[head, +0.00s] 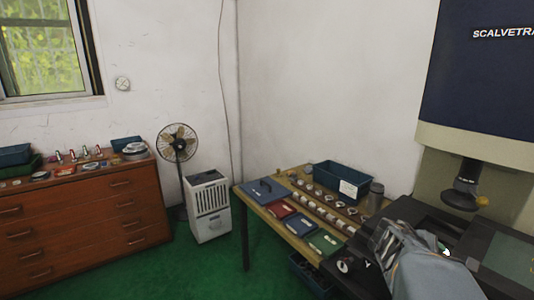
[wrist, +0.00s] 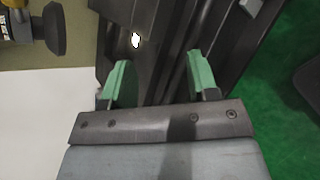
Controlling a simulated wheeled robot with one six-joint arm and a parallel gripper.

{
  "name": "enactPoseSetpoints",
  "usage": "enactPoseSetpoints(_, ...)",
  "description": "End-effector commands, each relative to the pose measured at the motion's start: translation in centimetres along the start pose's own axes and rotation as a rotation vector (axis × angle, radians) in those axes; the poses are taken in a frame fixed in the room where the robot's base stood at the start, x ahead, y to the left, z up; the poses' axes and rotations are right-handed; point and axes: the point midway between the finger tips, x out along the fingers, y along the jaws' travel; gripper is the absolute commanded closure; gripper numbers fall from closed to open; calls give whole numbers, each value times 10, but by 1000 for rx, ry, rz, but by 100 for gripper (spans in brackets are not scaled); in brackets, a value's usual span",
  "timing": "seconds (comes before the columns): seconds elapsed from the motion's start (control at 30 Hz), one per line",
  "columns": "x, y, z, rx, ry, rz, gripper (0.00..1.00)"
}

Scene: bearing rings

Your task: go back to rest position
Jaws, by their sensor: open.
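My gripper (wrist: 160,78) is open, with its two green-tipped fingers apart and nothing between them in the wrist view. In the head view my grey arm (head: 430,275) comes in from the lower right, over the dark bed of the machine (head: 440,215). A small bright white spot shows on the dark surface beyond the fingers in the wrist view (wrist: 136,40); I cannot tell what it is. Bearing rings (head: 325,213) stand in rows on the wooden table, left of my arm and apart from it.
The table also holds a blue bin (head: 340,180), a metal canister (head: 375,195) and blue, red and green trays (head: 283,211). The tall machine head (head: 480,70) hangs at the right. A drawer chest (head: 85,220), fan (head: 179,145) and white appliance (head: 208,207) stand left. Green floor between is clear.

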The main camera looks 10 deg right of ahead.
Motion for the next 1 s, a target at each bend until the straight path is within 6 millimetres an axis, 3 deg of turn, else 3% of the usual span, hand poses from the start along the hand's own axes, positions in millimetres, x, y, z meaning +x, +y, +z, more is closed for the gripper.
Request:
enactPoseSetpoints(0.1, -43, -33, -32, 347, 165, -182, 46)
enactPoseSetpoints(0.3, -138, -83, -86, 775, 390, -561, 46)
enactPoseSetpoints(0.4, -190, -103, -102, 873, 480, -739, 46)
enactPoseSetpoints(0.53, -248, -120, -109, 863, 594, -875, 46)
enactPoseSetpoints(0.7, -281, -123, -106, 788, 686, -864, 46)
enactPoseSetpoints(1.0, -288, -124, -107, 759, 708, -856, 46)
